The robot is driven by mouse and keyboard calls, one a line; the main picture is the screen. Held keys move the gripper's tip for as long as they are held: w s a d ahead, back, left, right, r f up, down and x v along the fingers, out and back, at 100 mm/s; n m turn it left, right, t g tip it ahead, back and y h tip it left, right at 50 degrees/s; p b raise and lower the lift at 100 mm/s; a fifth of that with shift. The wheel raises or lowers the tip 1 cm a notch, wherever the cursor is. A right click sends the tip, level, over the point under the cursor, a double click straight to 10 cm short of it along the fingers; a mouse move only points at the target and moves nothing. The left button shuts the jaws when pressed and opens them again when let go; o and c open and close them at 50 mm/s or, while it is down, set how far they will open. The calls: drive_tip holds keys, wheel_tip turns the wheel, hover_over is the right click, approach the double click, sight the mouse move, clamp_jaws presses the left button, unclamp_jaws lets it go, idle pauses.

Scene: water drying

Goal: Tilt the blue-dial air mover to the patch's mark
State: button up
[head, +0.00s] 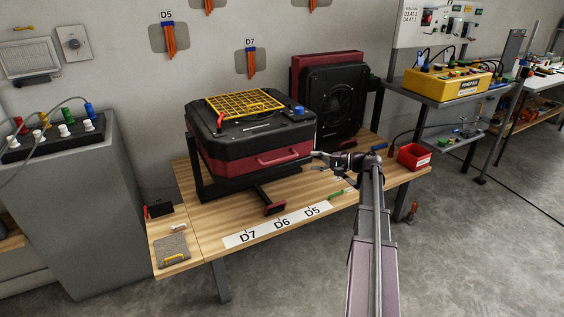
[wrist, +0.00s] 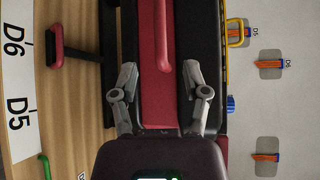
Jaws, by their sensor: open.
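The blue-dial air mover (head: 250,140) is a black and dark red box with a yellow grille on top. It lies grille-up in a black stand on the wooden bench. Its blue dial (head: 299,110) is at the top right corner; it also shows in the wrist view (wrist: 231,103). A red handle (head: 285,156) is on its front side; the wrist view shows the handle (wrist: 162,35) too. My gripper (wrist: 160,80) is open and empty, fingers spread before the red side, short of the handle. Grey patches with orange ribbons hang on the wall, labelled D5 (head: 168,38) and D7 (head: 251,63).
A white strip (head: 265,229) on the bench's front reads D7, D6, D5; a red-tipped bar (head: 275,209) under the mover ends near D6. A second air mover (head: 330,97) stands upright behind. A red bin (head: 413,156) is at the right. Small tools lie near my arm.

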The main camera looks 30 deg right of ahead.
sight(283, 161)
drive_tip(key=b+x, duration=0.1)
drive_tip(key=x, duration=1.1)
clamp_jaws()
drive_tip(key=shift+s+a, duration=0.1)
drive_tip(key=shift+a, duration=0.25)
drive_tip(key=shift+d+b, duration=0.2)
drive_tip(key=shift+b, duration=0.1)
drive_tip(key=shift+f, duration=0.2)
